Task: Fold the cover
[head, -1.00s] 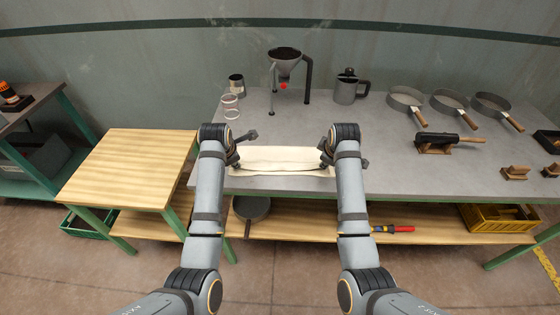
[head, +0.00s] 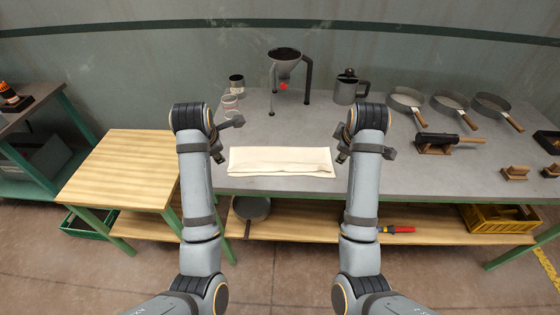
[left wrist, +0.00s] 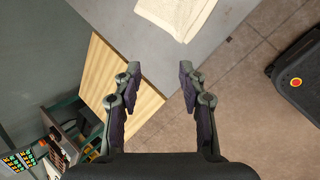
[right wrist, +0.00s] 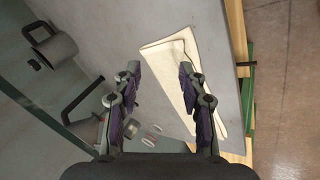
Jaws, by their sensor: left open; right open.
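The cover (head: 280,161) is a cream cloth lying folded into a flat, long strip at the front edge of the grey table. My left gripper (head: 226,138) is open and empty, raised off the cloth's left end. In the left wrist view, part of the cover (left wrist: 178,14) shows beyond its open fingers (left wrist: 160,78). My right gripper (head: 350,151) is open and empty, just off the cloth's right end. In the right wrist view, the cover (right wrist: 178,80) lies past the open fingers (right wrist: 158,78), which partly hide it.
A funnel on a stand (head: 285,62), a metal jug (head: 347,88) and small cups (head: 236,84) stand behind the cover. Several pans (head: 408,99) and a dark roller on a stand (head: 436,143) are to the right. A wooden table (head: 120,165) adjoins at left.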

